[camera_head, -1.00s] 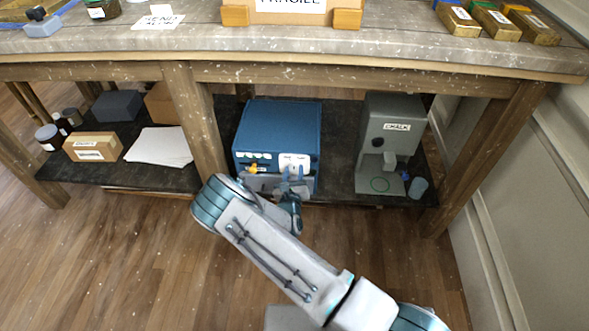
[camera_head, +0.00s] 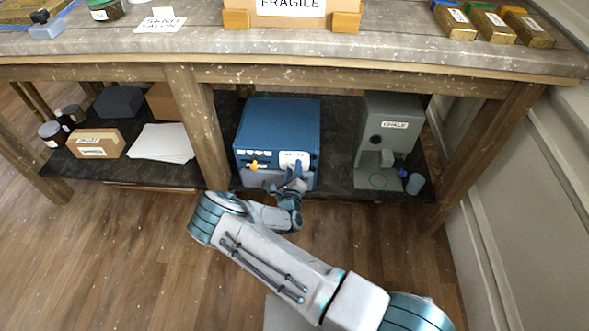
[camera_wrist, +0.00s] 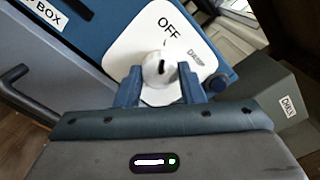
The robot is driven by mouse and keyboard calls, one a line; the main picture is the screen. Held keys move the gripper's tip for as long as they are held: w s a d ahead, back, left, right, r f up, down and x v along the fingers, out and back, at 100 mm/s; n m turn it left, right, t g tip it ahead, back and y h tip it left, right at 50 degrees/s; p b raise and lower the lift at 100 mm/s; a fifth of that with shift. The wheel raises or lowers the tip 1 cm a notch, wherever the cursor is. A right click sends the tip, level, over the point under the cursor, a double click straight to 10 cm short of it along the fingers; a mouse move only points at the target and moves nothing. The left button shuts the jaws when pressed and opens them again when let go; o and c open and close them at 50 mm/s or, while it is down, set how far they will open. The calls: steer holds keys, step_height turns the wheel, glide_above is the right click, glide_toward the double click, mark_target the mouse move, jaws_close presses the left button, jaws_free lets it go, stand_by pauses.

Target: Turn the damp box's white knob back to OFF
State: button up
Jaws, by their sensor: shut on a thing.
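The damp box (camera_head: 278,118) is a blue cabinet on the lower shelf, with a white plate on the right of its front. In the wrist view the white plate (camera_wrist: 120,45) carries the word OFF at its top and a smaller label to the right. The white knob (camera_wrist: 157,72) sits on it, with a short dark mark on its upper face; I cannot tell exactly which label the mark lines up with. My gripper (camera_wrist: 161,84) is shut on the knob, one finger on each side. In the head view my gripper (camera_head: 296,174) partly hides the plate and knob.
A grey machine (camera_head: 388,140) labelled CHALK stands to the right, with a small blue-grey cup (camera_head: 415,184) beside it. A wooden leg (camera_head: 202,130) is close on the box's left. The tabletop (camera_head: 400,45) overhangs the shelf. A yellow part (camera_head: 254,165) is on the box front.

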steer(key=shift+f, duration=0.1)
stand_by(0.3)
steer(key=o, duration=1)
steer(key=shift+s, duration=0.1)
steer(key=s+p, duration=0.2)
steer(key=s, duration=1.1)
steer(key=shift+s+a, duration=0.25)
steer(key=shift+s, duration=0.1)
